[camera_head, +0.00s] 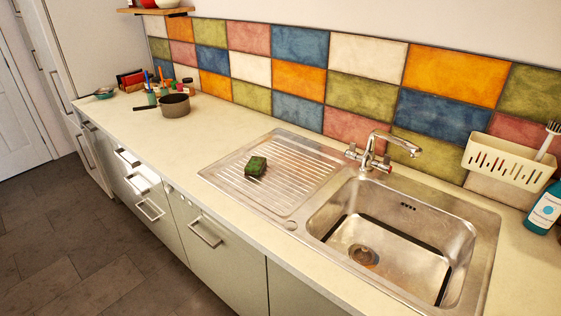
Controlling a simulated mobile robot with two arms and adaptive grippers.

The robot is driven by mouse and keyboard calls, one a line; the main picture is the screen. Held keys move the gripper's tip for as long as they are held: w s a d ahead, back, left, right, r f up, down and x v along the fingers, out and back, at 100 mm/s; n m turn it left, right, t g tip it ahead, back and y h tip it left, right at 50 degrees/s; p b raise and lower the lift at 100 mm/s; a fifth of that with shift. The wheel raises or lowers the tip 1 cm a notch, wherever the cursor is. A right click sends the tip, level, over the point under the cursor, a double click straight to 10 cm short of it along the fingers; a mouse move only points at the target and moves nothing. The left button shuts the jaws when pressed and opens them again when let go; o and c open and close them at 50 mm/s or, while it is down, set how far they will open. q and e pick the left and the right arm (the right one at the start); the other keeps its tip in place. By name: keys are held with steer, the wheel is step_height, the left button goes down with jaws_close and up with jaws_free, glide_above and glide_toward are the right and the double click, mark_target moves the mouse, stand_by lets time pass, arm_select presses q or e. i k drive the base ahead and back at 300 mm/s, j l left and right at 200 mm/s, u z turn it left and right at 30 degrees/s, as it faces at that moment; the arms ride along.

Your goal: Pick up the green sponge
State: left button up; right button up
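The green sponge (256,166) lies on the ribbed metal drainboard (290,160), left of the sink bowl. It looks like a small dark green block with a lighter edge, and nothing touches it from above. Neither of my grippers shows in the head view.
The metal sink bowl (395,240) is at the right, with a tap (372,150) behind it. A dark pot (175,106) stands at the back left. A white basket (507,163) and a teal bottle (545,207) are at the right. The counter (215,134) between pot and drainboard is clear.

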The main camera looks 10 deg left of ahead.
mark_target(255, 167)
steer(key=i+j+z, duration=0.2)
steer(key=j, duration=0.6)
steer(key=i+j+z, duration=0.15)
steer(key=j, duration=0.7)
steer(key=j+z, duration=0.2)
steer(key=j, duration=0.6)
